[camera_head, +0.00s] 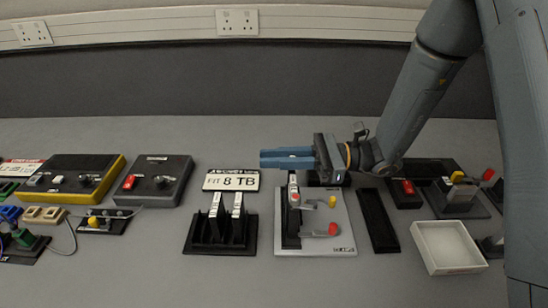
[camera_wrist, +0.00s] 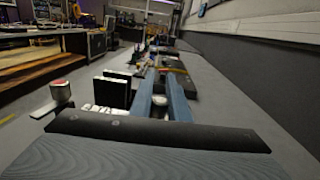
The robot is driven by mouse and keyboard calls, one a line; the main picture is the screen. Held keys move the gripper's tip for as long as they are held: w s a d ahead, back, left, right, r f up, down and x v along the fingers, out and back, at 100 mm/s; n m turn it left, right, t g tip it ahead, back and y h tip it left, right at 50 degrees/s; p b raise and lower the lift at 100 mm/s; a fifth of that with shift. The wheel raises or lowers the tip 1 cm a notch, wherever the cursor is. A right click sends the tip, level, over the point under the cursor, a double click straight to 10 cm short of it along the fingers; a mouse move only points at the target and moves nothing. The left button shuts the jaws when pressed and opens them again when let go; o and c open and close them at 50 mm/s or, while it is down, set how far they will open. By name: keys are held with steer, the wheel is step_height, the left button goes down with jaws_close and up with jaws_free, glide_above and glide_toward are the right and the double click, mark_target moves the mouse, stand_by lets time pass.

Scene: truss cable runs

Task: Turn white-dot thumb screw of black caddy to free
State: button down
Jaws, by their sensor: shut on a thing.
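My gripper (camera_head: 263,158) reaches in from the right with its two blue fingers pointing left, raised above the back of the grey plate. In the wrist view a small pale thing (camera_wrist: 160,100) shows between the fingers, which are shut on it; I cannot tell whether it is a thumb screw. Two upright black caddies with white labels (camera_head: 238,212) stand in a black rack (camera_head: 200,240), left of and nearer than the gripper. Another white-labelled upright piece (camera_head: 293,190) stands on the grey plate (camera_head: 325,249) below the gripper. No white dot can be made out.
A yellow-tipped and a red-tipped lever (camera_head: 333,229) stick up from the plate. An "FIT 8 TB" sign (camera_head: 231,180) lies behind the rack. Grey and yellow control boxes (camera_head: 152,181) stand left. A white tray (camera_head: 447,247) and black strip (camera_head: 377,220) lie right. The front table is clear.

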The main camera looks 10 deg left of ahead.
steer(key=shift+t, duration=0.3)
steer(key=shift+w+m+t+p, duration=0.35)
steer(key=shift+m+t+p, duration=0.3)
steer(key=shift+m+t, duration=0.6)
steer(key=shift+w+m+t+p, duration=0.3)
steer(key=shift+m+t+p, duration=0.4)
steer(key=shift+t, duration=1)
steer(key=shift+w+m+t+p, duration=0.35)
steer(key=shift+m+t+p, duration=0.2)
steer(key=shift+m+t, duration=0.7)
steer(key=shift+t, duration=0.3)
steer(key=c, duration=1.7)
jaws_free()
steer(key=shift+o, duration=0.2)
steer(key=shift+d, duration=0.2)
steer(key=b+v, duration=0.1)
steer(key=v, duration=0.6)
steer(key=shift+d+b, duration=0.25)
steer(key=shift+b, duration=0.1)
